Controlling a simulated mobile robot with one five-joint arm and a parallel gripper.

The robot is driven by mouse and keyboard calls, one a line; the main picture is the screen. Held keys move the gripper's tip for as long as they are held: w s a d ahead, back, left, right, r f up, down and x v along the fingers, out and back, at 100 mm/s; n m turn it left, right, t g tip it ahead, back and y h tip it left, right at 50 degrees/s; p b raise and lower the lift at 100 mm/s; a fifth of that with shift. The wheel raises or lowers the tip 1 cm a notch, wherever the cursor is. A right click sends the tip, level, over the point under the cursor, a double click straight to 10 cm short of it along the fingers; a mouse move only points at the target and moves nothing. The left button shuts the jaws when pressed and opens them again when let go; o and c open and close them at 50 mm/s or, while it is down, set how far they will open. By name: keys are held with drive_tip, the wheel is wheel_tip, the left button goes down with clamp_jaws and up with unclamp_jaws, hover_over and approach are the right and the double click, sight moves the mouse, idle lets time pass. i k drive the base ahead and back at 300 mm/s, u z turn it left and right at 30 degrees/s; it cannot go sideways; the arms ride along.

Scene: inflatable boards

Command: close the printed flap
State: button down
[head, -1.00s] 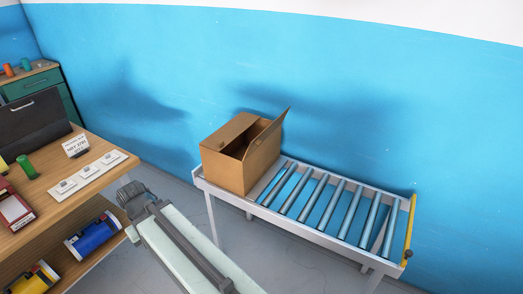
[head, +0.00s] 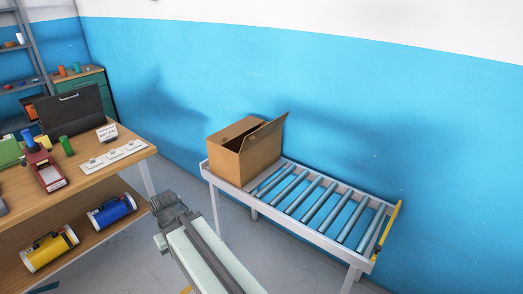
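A brown cardboard box (head: 238,165) stands on the left end of a roller conveyor (head: 231,186). One flap (head: 265,131) on its right side stands up and leans outward. Another flap (head: 233,131) at the left lies about level over part of the top. A dark gap shows between them, and the inside is mostly hidden. I cannot make out print on either flap. My gripper (head: 163,207) is at the end of my arm, in front of and to the lower left of the box, apart from it. Its fingers are too unclear to tell open from shut.
A wooden workbench (head: 140,152) stands at the left, with a black case (head: 70,112), a white switch strip (head: 112,156) and a red device (head: 45,172). Yellow (head: 48,250) and blue (head: 112,211) cylinders lie on its lower shelf. The conveyor's rollers right of the box are clear.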

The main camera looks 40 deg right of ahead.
sight(252, 139)
drive_tip(key=z, duration=0.15)
drive_tip(key=i, duration=0.9)
drive_tip(key=u, duration=0.05)
